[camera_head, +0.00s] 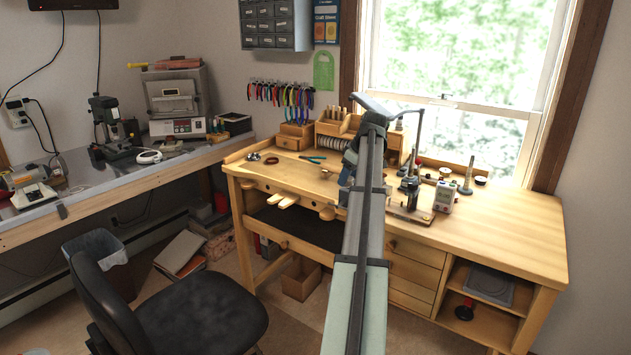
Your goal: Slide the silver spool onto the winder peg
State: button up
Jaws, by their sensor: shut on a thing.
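My arm reaches from the bottom middle up over the wooden workbench (500,214). Part of my gripper (344,191) shows at the left edge of my arm, low over the bench front; its fingertips are mostly hidden. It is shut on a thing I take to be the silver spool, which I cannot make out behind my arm. A small machine on a board (410,206) stands just right of my arm, perhaps the winder; its peg is too small to tell. A slim upright post on a round foot (467,177) stands farther right.
A grey box with a dial (444,196) stands beside the machine. A lamp pole (416,136) rises behind it. A wooden organizer (337,128) with reels stands at the back. The bench's right side is clear. A black chair (205,308) is at lower left.

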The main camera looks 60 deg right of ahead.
jog(key=s+d, duration=0.9)
jog(key=s, duration=0.3)
jog(key=shift+m, duration=0.4)
jog(key=shift+s+d+f, duration=0.1)
jog(key=shift+f, duration=1.95)
jog(key=shift+f, duration=1.2)
